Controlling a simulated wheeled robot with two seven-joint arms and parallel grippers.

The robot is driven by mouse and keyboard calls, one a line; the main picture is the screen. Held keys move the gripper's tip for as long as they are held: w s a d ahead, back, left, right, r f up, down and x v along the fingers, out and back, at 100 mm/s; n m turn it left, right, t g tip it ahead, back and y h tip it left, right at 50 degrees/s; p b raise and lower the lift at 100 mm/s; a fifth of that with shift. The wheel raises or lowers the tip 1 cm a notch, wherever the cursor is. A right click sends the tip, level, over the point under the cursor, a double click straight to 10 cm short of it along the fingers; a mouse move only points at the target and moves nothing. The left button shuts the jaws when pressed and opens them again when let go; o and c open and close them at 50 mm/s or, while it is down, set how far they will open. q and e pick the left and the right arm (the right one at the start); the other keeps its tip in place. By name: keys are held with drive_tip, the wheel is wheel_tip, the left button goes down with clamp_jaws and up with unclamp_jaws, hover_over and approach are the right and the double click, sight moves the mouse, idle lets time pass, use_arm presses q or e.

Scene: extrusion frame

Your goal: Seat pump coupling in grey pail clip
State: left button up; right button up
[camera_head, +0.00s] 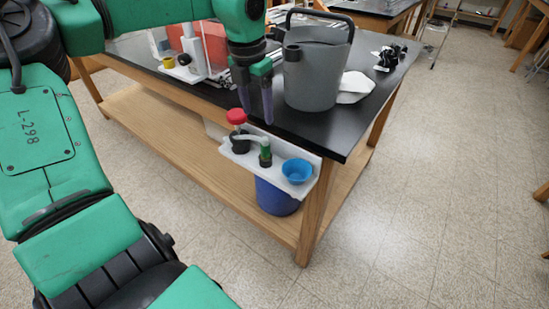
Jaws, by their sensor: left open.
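The grey pail (318,78) stands on the black bench top near its front right corner, its dark handle up. A small grey clip (292,53) sticks out from the left of its rim. On the white side shelf, a green and black piece (264,154) stands upright at the end of a pale hose; it looks like the pump coupling. The hose leads to a red-topped pump (238,134). My left gripper (256,108) points down above the shelf, left of the pail, fingers apart and nothing visible between them. The fingertips are above the coupling. My right gripper is out of view.
A blue bowl (296,171) sits on the white shelf (287,187) right of the coupling, with a blue bucket (276,197) below. A white cloth (355,87) and black clutter (390,56) lie right of the pail. Metal rods lie behind my gripper.

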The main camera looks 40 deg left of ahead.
sight(265, 144)
use_arm(q)
drive_tip(key=f, duration=0.4)
drive_tip(key=w+f+p, duration=0.1)
drive_tip(key=f, duration=0.3)
drive_tip(key=w+f, duration=0.1)
drive_tip(key=f, duration=0.3)
drive_tip(key=shift+d+f, duration=0.2)
drive_tip(key=shift+f, duration=0.2)
drive_tip(key=shift+s, duration=0.1)
clamp_jaws()
